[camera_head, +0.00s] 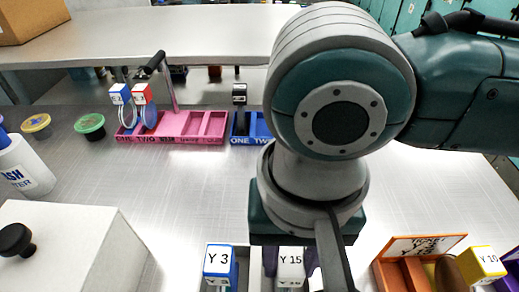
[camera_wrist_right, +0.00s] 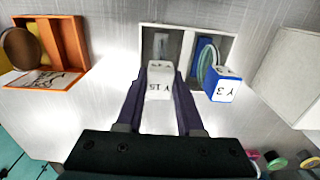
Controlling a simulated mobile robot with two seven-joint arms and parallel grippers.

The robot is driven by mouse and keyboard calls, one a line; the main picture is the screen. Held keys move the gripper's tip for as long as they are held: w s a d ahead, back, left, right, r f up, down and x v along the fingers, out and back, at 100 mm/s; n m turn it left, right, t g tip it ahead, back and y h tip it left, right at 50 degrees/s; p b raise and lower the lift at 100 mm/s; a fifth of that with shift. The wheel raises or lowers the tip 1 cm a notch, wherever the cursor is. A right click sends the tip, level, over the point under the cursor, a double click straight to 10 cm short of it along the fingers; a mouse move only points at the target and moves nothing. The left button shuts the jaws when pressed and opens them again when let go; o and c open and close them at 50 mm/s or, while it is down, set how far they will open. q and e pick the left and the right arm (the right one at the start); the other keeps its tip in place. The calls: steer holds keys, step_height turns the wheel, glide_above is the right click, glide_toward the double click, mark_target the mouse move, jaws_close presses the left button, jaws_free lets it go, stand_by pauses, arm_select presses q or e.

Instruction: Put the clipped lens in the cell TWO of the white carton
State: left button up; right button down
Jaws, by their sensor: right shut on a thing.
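My right gripper (camera_head: 291,262) is shut on a white clip block marked Y 15 (camera_head: 290,257). In the right wrist view the gripper (camera_wrist_right: 160,84) pinches the white block (camera_wrist_right: 159,75) between its dark fingers, at the near edge of one cell of the white carton (camera_wrist_right: 144,40). The lens below this clip is mostly hidden; I cannot tell how deep it sits. The other cell holds a lens with a blue-and-white clip marked Y 3 (camera_wrist_right: 224,88), also in the head view (camera_head: 219,262). The carton's cell labels are not readable. My left gripper is not in view.
An orange tray (camera_head: 457,240) with dark and yellow items stands right of the carton, a white box (camera_head: 70,235) left. Behind are a pink tray (camera_head: 205,138) with two clipped lenses, a blue tray (camera_head: 237,139) and pots (camera_head: 90,123). The metal table between is clear.

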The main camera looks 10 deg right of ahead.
steer(key=shift+f, duration=0.15)
steer(key=c, duration=0.5)
jaws_free()
steer(key=shift+c, duration=0.2)
step_height(320, 180, up, 12)
steer(key=p, duration=0.1)
steer(key=s+a+f+n+t+y, duration=0.2)
steer(key=a+f+n+y, duration=0.1)
steer(key=a+y, duration=0.15)
steer(key=s+d+f+n+h, duration=0.1)
steer(key=s+d+f+h, duration=0.1)
steer(key=d, duration=0.5)
steer(key=s+d+f+n+t+h, duration=0.1)
steer(key=s+d, duration=0.3)
steer(key=d, duration=0.4)
steer(key=shift+f+t+h, duration=0.3)
steer(key=shift+f+h, duration=0.35)
steer(key=shift+f, duration=0.2)
